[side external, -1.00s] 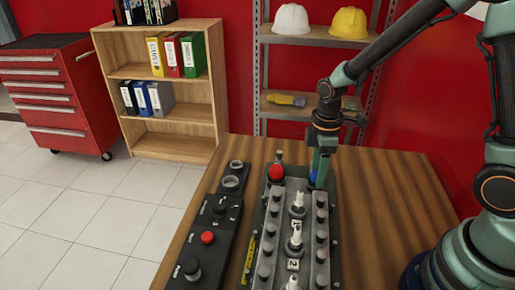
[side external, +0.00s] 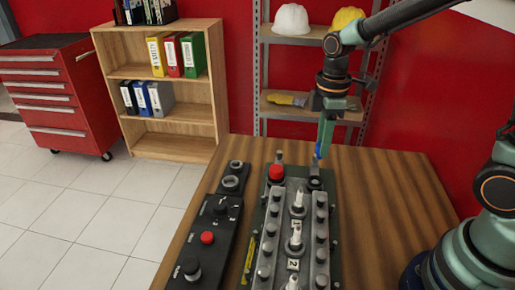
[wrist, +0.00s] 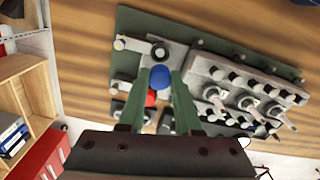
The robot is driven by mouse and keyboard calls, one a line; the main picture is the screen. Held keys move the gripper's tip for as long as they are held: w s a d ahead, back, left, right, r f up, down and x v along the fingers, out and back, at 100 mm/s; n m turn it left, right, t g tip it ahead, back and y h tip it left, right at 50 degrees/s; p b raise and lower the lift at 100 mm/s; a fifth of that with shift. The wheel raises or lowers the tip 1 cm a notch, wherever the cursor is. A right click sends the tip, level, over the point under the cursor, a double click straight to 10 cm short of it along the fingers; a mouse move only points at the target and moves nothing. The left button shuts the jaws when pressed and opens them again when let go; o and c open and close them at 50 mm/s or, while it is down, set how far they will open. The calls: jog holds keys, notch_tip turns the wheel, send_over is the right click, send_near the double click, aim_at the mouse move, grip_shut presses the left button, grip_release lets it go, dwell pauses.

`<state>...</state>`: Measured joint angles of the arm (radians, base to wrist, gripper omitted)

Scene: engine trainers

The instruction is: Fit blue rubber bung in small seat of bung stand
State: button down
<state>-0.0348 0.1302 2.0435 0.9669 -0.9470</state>
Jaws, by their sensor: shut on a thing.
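The blue rubber bung (side external: 318,154) is gripped at the tips of my gripper (side external: 320,150), raised above the far right end of the engine trainer. In the wrist view the bung (wrist: 160,79) shows as a blue round between the two green fingers (wrist: 165,82). A small black block with two round grey-rimmed seats, which looks like the bung stand (side external: 222,193), is to the left of the trainer. Its far seat (side external: 236,166) looks smaller than its near seat (side external: 231,182). Both look empty.
The engine trainer (side external: 296,212) carries a red round part (side external: 276,173), dark knobs and white plugs. A black control box (side external: 209,236) with a red button is at left. The wooden table's right side (side external: 385,210) is clear. Shelves stand behind.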

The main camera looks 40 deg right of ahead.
notch_tip(320, 180, up, 11)
jog(key=w+a+f, duration=0.2)
jog(key=w, duration=0.4)
jog(key=w+a+f, duration=0.3)
jog(key=w, duration=0.3)
jog(key=shift+w+a+f, duration=1.05)
jog(key=shift+w+f, duration=0.25)
jog(key=shift+f, duration=1.3)
jog(key=shift+w+a+f, duration=1)
jog(key=shift+w+f, duration=0.25)
jog(key=shift+f, duration=1.35)
jog(key=shift+w+a+f, duration=1.05)
jog(key=shift+w+f, duration=0.25)
jog(key=shift+f, duration=1.3)
jog(key=shift+f, duration=0.9)
jog(key=shift+c, duration=0.6)
grip_release()
jog(key=shift+r, duration=0.1)
